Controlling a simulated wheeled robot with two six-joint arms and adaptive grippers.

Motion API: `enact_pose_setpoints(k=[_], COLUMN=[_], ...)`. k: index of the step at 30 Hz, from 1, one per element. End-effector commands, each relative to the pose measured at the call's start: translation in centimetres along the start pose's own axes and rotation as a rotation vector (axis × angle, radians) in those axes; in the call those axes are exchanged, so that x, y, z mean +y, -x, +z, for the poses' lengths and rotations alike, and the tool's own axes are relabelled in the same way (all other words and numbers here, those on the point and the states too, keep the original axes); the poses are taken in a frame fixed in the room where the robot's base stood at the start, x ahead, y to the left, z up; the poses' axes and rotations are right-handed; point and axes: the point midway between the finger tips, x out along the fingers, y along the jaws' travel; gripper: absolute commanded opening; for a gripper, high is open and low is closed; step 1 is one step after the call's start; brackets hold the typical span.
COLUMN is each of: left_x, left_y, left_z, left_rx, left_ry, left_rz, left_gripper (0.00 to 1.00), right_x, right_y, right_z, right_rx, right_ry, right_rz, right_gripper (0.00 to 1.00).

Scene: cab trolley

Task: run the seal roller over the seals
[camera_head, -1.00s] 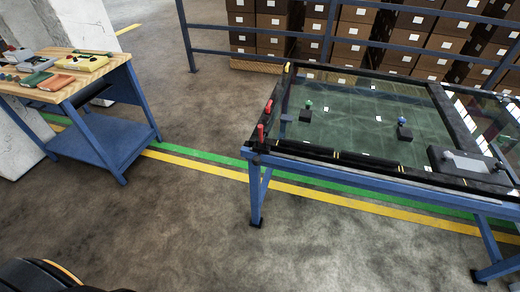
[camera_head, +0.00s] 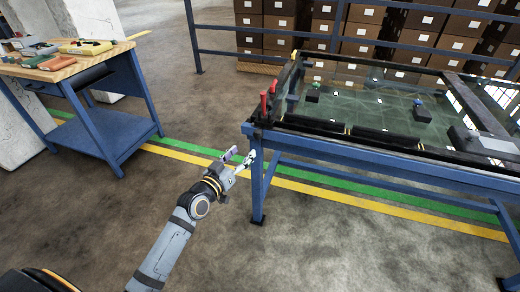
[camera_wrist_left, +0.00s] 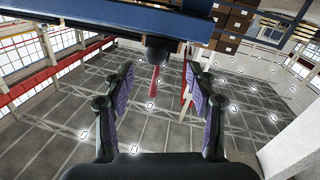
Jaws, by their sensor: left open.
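The glass panel (camera_head: 365,108) lies on the blue trolley (camera_head: 380,165), with black seal strips (camera_head: 385,138) along its near edge. Two red-handled tools stand at the trolley's left end, one at the back (camera_head: 272,87) and one nearer (camera_head: 264,102). I cannot tell whether either is the seal roller. My left gripper (camera_head: 242,158) is open and empty, just left of the trolley's near left corner and below its top. In the left wrist view its fingers (camera_wrist_left: 158,85) are spread, with a red rod under a black part (camera_wrist_left: 155,78) showing between them, apparently beyond. My right gripper is out of view.
A workbench (camera_head: 75,68) with several coloured items stands at the left. Two small black blocks with knobs, left (camera_head: 313,95) and right (camera_head: 418,114), sit on the glass. A blue railing (camera_head: 255,53) and stacked boxes (camera_head: 355,30) are behind. The floor between bench and trolley is free.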

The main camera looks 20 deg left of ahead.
Motion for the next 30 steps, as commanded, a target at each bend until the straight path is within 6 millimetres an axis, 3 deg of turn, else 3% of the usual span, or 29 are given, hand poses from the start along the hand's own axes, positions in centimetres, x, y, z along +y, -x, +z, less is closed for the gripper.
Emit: enact_pose_setpoints(k=[3,8,21,30], left_x=[0.7,0.7,0.8,0.8], left_y=[0.1,-0.8,-9.1,-10.4], left_z=[-1.3,-1.4,-1.5,-1.5], left_rx=[0.027,0.029,0.026,0.025], left_ry=[0.000,0.003,0.002,0.000], left_rz=[0.018,0.016,0.015,0.015], left_gripper=[0.57,0.57,0.57,0.57], right_x=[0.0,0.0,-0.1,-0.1], right_y=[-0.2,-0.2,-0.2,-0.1], right_z=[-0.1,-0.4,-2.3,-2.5], right_rx=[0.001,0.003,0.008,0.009], right_ry=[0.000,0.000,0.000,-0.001], right_rz=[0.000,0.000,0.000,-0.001], right_gripper=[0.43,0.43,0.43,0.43])
